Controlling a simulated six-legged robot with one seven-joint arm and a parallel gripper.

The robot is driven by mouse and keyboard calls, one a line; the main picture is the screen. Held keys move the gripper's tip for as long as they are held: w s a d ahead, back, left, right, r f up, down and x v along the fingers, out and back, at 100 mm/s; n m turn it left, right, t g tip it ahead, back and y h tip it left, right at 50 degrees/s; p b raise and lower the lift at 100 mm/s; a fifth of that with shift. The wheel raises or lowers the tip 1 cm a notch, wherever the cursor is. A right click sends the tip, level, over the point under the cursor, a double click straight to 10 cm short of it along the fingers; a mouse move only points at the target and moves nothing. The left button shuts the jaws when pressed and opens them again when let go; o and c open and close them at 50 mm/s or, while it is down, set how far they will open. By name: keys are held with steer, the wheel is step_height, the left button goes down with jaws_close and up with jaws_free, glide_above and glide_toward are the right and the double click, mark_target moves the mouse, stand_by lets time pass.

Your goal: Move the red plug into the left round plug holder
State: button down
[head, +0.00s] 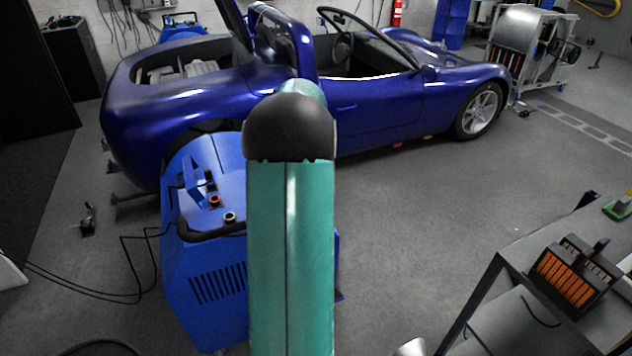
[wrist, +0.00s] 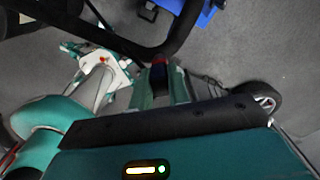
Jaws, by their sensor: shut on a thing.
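My gripper (wrist: 160,82) shows in the wrist view, its fingers shut on a small dark piece with a red end, the red plug (wrist: 159,62). In the head view my own green arm hides the gripper and plug. The blue machine (head: 205,285) stands behind and left of my arm. Its sloping top has two round fittings: one with a red ring (head: 215,201) and one with a pale rim (head: 230,217). They look like the round plug holders, but I cannot tell which is the left one. In the wrist view the gripper is close to a black bar.
The black bar (wrist: 183,28) crosses the top of the wrist view. A blue car (head: 380,105) stands behind the machine. Black cables (head: 130,265) lie on the floor to the left. A grey cart (head: 510,290) with an orange-and-black rack (head: 567,280) stands at right. Open floor lies between.

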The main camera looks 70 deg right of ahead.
steer(key=shift+w+a+n, duration=0.3)
steer(key=shift+w+a, duration=1.25)
steer(key=shift+w, duration=4.45)
steer(key=shift+w+a+n, duration=0.3)
steer(key=shift+w+a, duration=1.25)
steer(key=shift+w, duration=4.45)
step_height(320, 180, down, 7)
steer(key=shift+w, duration=0.15)
steer(key=shift+f, duration=0.25)
steer(key=shift+f, duration=0.35)
steer(key=shift+f, duration=0.9)
steer(key=c, duration=1.3)
jaws_free()
steer(key=shift+o, duration=0.2)
